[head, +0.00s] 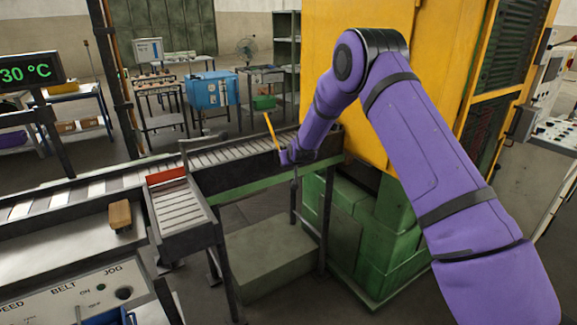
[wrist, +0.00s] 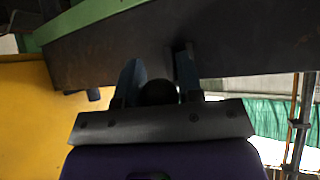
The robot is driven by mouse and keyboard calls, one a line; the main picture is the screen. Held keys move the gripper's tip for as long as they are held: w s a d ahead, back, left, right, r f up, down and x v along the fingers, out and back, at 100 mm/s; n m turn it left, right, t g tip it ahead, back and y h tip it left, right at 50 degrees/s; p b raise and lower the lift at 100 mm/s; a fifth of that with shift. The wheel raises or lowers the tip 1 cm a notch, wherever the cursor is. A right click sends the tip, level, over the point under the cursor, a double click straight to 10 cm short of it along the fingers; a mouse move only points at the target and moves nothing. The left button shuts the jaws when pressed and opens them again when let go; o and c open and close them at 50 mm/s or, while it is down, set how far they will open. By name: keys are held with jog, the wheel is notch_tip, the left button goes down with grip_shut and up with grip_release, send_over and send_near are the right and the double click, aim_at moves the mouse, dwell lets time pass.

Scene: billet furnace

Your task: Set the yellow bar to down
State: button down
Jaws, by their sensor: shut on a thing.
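The yellow bar (head: 271,132) stands up at the near side of the roller conveyor in the head view, steep and leaning with its top to the left. My gripper (head: 287,157) is at its lower end, against the conveyor's near side. In the wrist view my gripper (wrist: 158,82) has its two fingers on either side of a dark round knob (wrist: 158,93), in front of the conveyor's dark side. The yellow bar does not show there. The frames do not show clearly how the knob joins the bar.
The roller conveyor (head: 230,155) runs from left toward the yellow furnace housing (head: 355,20). A short side conveyor (head: 180,207) with a red end plate is at the left. Green blocks (head: 345,225) stand below my arm. A control panel (head: 90,295) is at the lower left.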

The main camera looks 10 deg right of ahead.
notch_tip(320, 180, up, 4)
jog(key=g, duration=0.2)
jog(key=g+h, duration=0.1)
jog(key=g, duration=0.2)
jog(key=shift+w+f+n+h, duration=0.1)
jog(key=shift+f+n+h, duration=0.1)
jog(key=shift+n+h, duration=0.1)
jog(key=shift+w+a+r+g+h, duration=0.1)
jog(key=shift+w+r+g+h, duration=0.15)
jog(key=shift+r+g, duration=0.55)
jog(key=shift+w+a+r+g+h, duration=0.1)
jog(key=shift+w+r+g+h, duration=0.2)
jog(key=shift+g, duration=0.9)
jog(key=shift+r, duration=0.1)
jog(key=c, duration=0.8)
grip_release()
jog(key=v, duration=1)
jog(key=shift+a+r, duration=0.1)
jog(key=shift+r, duration=0.25)
